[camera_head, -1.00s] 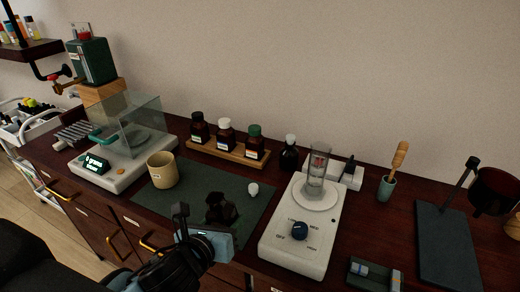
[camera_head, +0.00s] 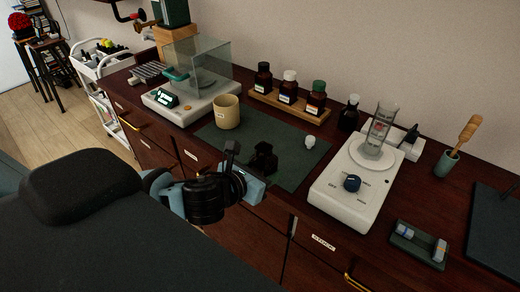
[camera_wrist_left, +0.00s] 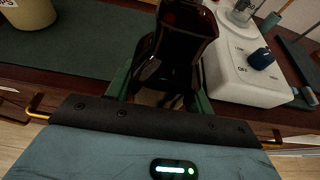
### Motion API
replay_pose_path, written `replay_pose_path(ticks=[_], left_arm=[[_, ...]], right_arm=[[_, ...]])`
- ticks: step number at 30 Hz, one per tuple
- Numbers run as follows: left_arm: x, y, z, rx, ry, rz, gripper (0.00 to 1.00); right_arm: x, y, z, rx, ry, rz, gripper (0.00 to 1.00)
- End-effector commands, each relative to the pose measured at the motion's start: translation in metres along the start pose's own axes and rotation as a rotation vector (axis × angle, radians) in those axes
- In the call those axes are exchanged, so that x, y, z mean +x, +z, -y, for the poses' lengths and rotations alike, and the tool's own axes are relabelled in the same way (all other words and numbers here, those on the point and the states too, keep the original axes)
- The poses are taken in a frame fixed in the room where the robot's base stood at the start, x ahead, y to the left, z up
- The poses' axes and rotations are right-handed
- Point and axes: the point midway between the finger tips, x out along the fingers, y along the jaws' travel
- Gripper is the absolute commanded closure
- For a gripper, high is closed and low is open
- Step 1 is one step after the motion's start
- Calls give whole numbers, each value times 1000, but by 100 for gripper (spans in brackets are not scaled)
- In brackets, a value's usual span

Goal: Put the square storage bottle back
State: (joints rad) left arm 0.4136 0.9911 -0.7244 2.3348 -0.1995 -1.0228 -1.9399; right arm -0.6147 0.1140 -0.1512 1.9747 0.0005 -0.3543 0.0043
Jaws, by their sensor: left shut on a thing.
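A dark brown square bottle (camera_head: 264,158) is in my left gripper (camera_head: 248,162), above the near part of the green mat. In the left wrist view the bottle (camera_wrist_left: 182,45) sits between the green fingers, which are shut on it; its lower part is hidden. A small white stopper-like piece (camera_head: 310,141) lies on the mat, apart from the bottle. A wooden rack (camera_head: 273,107) at the back holds three brown bottles with black, white and green caps. My right gripper is not in view.
A beige cup (camera_head: 227,112) stands on the mat's (camera_head: 290,172) left part, near a glass-cased scale (camera_head: 202,109). A white stirrer (camera_head: 343,195) with a glass cylinder stands right. A dark bottle (camera_head: 348,114) is right of the rack. A small dark tray (camera_head: 419,244) lies at front right.

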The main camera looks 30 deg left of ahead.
Motion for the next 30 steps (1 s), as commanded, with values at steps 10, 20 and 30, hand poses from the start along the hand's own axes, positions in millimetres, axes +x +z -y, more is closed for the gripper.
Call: replay_pose_path(ticks=[10, 20, 30], left_arm=[[43, 14, -39, 0, 6, 4, 88], [96, 29, -85, 0, 4, 4, 88], [112, 33, -97, 1, 0, 2, 88]], right_arm=[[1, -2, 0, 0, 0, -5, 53], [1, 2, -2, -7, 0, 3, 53], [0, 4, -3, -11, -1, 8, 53]])
